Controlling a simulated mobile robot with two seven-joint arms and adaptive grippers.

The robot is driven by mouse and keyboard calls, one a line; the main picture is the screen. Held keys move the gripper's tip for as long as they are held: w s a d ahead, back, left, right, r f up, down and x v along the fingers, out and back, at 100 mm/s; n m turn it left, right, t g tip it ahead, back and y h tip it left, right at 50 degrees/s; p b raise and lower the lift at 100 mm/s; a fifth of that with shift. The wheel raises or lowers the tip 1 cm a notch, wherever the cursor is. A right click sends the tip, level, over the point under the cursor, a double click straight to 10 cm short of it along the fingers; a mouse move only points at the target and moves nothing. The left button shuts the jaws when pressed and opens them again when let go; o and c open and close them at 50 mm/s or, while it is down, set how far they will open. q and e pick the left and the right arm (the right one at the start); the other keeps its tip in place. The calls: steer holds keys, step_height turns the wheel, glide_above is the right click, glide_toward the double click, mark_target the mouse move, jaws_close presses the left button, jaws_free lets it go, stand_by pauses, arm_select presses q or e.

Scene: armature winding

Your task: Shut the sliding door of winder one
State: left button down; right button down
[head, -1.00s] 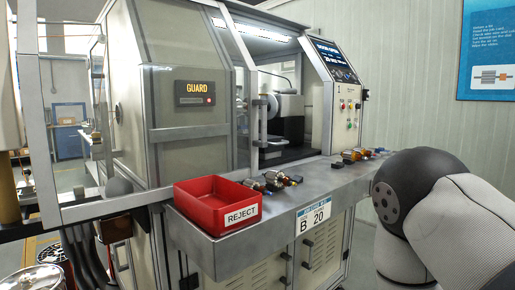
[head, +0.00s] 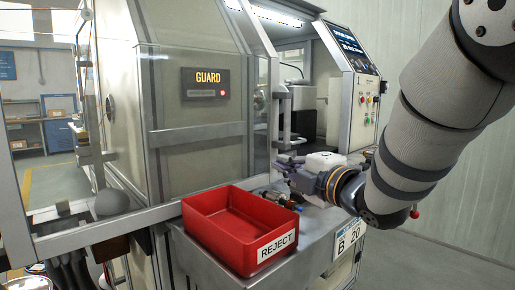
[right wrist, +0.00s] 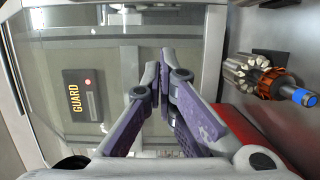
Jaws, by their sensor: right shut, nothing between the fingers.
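The sliding door of winder one is a clear pane (head: 215,130) in a metal frame. It stands in front of the beige panel with the GUARD display (head: 207,83). A grey upright handle (head: 284,115) is at its right edge, and the work opening right of it is uncovered. My right gripper (head: 284,165) is shut and empty, low near the door's right edge. Whether it touches the door cannot be told. In the right wrist view, the shut fingertips (right wrist: 165,62) point over the pane (right wrist: 120,50). My left gripper is not in view.
A red REJECT bin (head: 240,232) stands on the grey front shelf, left of and below my right gripper. An armature (right wrist: 262,78) with a blue tip lies on the shelf close to the gripper. A control panel (head: 368,105) is right of the opening.

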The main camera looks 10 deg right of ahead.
mark_target(266, 146)
steer(key=shift+w+a+r, duration=0.1)
steer(key=shift+w+a, duration=0.15)
steer(key=shift+w, duration=0.45)
steer(key=x, duration=0.7)
steer(key=shift+w, duration=0.15)
steer(key=w+d, duration=0.1)
steer(key=d, duration=0.2)
steer(key=shift+w, duration=0.4)
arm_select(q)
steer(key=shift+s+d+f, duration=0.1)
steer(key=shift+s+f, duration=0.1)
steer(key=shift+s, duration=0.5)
arm_select(e)
steer(key=shift+w+d, duration=0.15)
steer(key=shift+d, duration=0.05)
